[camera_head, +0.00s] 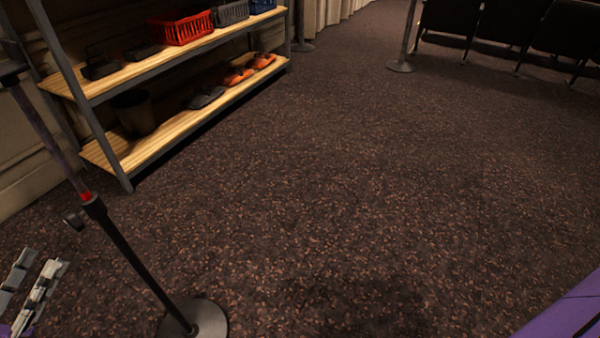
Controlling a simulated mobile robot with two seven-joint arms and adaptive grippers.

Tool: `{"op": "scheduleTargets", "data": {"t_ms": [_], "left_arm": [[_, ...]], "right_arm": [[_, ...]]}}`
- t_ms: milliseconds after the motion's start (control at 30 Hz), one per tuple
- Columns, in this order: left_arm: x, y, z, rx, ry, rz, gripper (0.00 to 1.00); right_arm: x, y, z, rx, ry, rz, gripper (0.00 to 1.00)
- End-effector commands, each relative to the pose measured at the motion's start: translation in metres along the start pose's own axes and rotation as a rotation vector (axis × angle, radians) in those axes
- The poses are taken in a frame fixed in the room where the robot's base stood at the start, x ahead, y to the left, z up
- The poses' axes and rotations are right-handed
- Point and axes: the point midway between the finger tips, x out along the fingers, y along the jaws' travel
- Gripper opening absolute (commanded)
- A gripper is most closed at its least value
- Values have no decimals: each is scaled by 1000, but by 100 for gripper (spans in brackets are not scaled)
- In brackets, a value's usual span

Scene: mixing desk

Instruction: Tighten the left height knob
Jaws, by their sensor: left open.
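A black stand with a round base (207,318) stands at the lower left and its pole leans across the view. The dark height knob (74,219) sticks out on the left side of the pole's clamp, just below a red band (86,196). My left gripper (40,262) is at the lower left edge, below and left of the knob and apart from it. Its two grey fingers are spread with nothing between them. My right gripper is out of view.
A metal rack with wooden shelves (160,139) stands at the upper left, holding a red basket (180,29), dark bins and orange items. Dark chairs (510,30) and a post base (399,66) are at the upper right. The carpet (350,190) between is clear.

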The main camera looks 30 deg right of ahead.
Motion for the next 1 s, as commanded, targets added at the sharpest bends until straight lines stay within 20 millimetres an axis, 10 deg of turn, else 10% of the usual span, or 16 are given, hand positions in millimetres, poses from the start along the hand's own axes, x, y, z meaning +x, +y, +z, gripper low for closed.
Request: {"op": "scheduleTargets", "data": {"t_ms": [500,867,1000], "left_arm": [[69,-1,2,-3,0,-3,41],[76,-1,1,-2,-1,-4,41],[75,-1,1,-2,-1,-4,22]], "right_arm": [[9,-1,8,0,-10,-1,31],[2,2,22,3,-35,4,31],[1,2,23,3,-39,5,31]]}}
